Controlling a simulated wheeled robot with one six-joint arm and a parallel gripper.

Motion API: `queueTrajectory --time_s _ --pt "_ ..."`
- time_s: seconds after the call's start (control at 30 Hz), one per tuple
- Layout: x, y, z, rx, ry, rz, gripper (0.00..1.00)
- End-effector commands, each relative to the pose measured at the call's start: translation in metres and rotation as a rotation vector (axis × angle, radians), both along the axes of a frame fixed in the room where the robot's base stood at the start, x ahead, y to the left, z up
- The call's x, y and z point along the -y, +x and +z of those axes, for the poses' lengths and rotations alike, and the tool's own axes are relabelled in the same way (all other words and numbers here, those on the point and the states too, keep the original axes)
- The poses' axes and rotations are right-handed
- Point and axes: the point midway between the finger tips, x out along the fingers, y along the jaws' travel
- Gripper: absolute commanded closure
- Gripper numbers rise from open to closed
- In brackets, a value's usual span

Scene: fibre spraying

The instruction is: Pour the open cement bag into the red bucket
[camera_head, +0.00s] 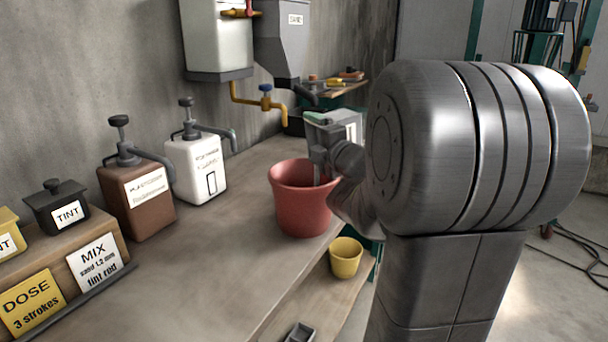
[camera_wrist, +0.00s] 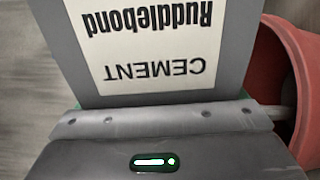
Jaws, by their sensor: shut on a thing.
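The red bucket (camera_head: 300,212) stands upright on the bench near its right edge. My gripper (camera_head: 322,157) is at the bucket's far right rim, partly hidden by my arm. It is shut on the grey cement bag (camera_head: 352,129), which has green at its top edge. In the wrist view the cement bag (camera_wrist: 50,18) fills the middle, its white "CEMENT Ruddlebond" label upside down. The red bucket (camera_wrist: 301,65) is at the right there, beside the bag. A thin pale piece shows at the bucket; I cannot tell what it is. The bag's mouth and the bucket's contents are hidden.
A white pump container (camera_head: 196,170) and a brown one (camera_head: 140,205) stand left along the wall. A hopper with a yellow pipe (camera_head: 245,99) hangs behind. A yellow cup (camera_head: 345,258) is on the lower shelf. The bench front (camera_head: 215,275) is clear.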

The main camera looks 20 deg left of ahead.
Motion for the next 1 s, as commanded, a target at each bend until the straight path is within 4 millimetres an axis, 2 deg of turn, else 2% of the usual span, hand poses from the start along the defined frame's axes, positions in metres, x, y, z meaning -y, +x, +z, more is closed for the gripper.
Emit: queueTrajectory --time_s 1.0 --pt "-0.0014 -0.0061 0.0 0.091 -0.065 0.0 0.75"
